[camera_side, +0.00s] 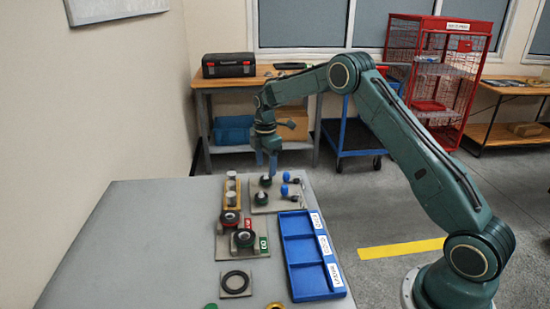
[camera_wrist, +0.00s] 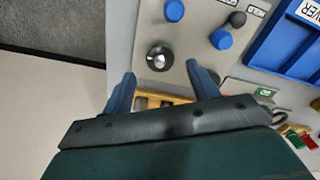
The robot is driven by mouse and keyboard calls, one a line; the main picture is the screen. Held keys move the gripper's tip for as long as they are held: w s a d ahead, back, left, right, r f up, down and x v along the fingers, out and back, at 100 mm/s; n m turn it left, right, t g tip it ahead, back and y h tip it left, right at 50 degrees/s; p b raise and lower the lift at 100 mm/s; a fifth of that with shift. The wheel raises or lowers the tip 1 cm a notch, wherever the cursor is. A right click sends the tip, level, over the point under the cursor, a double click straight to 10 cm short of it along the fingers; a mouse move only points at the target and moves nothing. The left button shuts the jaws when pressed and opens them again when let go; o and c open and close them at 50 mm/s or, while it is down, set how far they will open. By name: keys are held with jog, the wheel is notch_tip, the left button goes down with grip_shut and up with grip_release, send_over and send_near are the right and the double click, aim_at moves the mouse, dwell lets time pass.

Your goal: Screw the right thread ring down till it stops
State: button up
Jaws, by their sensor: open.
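My gripper (camera_side: 266,162) hangs over the back end of the grey table, fingers pointing down. In the wrist view, my gripper (camera_wrist: 161,72) is open, with a blue finger on each side. A black round part with a silver centre (camera_wrist: 160,57) shows between and slightly beyond the fingertips, with nothing gripped. In the side view, two black round parts stand on the back plate (camera_side: 259,210): one under the gripper (camera_side: 265,181) and one nearer (camera_side: 262,198). I cannot tell which is the right thread ring, or how far it is screwed down.
Blue knobs (camera_side: 285,191) stand beside the black parts. A yellow holder with silver cylinders (camera_side: 231,190) stands left. Red- and green-labelled black rings (camera_side: 244,238) are nearer. A blue divided tray (camera_side: 289,268) lies right. The table's left side is clear.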

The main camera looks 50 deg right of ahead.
aim_at(266, 180)
jog(key=shift+f, duration=2.2)
jog(key=c, duration=1)
